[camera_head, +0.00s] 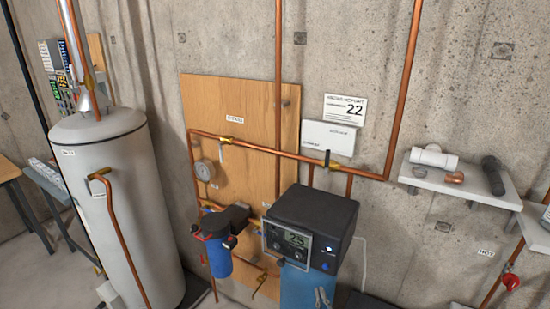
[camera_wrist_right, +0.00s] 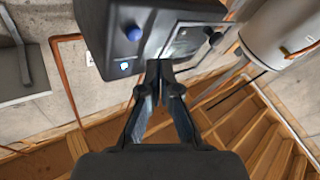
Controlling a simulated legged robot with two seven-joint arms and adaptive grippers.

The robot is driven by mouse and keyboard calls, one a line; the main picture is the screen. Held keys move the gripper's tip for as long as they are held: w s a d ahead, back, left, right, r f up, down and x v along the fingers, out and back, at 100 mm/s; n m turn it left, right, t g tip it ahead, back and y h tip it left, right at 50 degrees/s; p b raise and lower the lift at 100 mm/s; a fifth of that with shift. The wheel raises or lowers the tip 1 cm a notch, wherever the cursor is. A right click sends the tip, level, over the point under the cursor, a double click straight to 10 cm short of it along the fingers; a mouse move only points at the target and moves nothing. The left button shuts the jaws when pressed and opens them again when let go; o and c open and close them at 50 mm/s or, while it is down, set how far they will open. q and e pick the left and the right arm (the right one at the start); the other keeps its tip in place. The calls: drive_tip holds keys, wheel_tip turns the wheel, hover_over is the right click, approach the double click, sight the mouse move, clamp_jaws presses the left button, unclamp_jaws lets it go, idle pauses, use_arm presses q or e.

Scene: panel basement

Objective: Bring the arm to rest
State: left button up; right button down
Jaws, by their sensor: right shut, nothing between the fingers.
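My right gripper (camera_head: 322,298) shows at the bottom of the head view, in front of the blue cabinet or tank (camera_head: 295,288) below a black control box (camera_head: 315,215). In the right wrist view my right gripper (camera_wrist_right: 165,72) has its two fingertips together, with nothing between them. Its tips overlap the lower edge of the black control box (camera_wrist_right: 110,35); I cannot tell whether they touch it. My left gripper is not in view.
A grey water tank (camera_head: 120,200) stands at left. A blue filter housing (camera_head: 217,255), gauge (camera_head: 204,170) and copper pipes run along a wooden board (camera_head: 245,110). A wall shelf (camera_head: 455,186) at right holds fittings. A red valve handle (camera_head: 511,282) is low right.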

drive_tip(key=s+d+f+m+g+h, duration=0.25)
drive_tip(key=s+f+g, duration=0.2)
drive_tip(key=f, duration=0.25)
drive_tip(key=s+d+f+m+g+h, duration=0.25)
drive_tip(key=s+d+f, duration=0.2)
drive_tip(key=f, duration=0.35)
drive_tip(key=s+a+f+g+y, duration=0.1)
drive_tip(key=s+f+g, duration=0.25)
drive_tip(key=s, duration=0.35)
drive_tip(key=s+a+f+n+g+y, duration=0.1)
drive_tip(key=s+f+g+y, duration=0.2)
drive_tip(key=s, duration=0.5)
drive_tip(key=s+a+f+g, duration=0.1)
drive_tip(key=s+f+g, duration=0.35)
drive_tip(key=s, duration=0.25)
wheel_tip(320, 180, down, 25)
drive_tip(key=s, duration=0.1)
drive_tip(key=s+d+f+g, duration=0.1)
drive_tip(key=s+d+f, duration=0.2)
drive_tip(key=s+f, duration=1.4)
drive_tip(key=shift+s+d+n+g, duration=0.15)
drive_tip(key=shift+s+n+g, duration=0.2)
drive_tip(key=shift+s, duration=0.2)
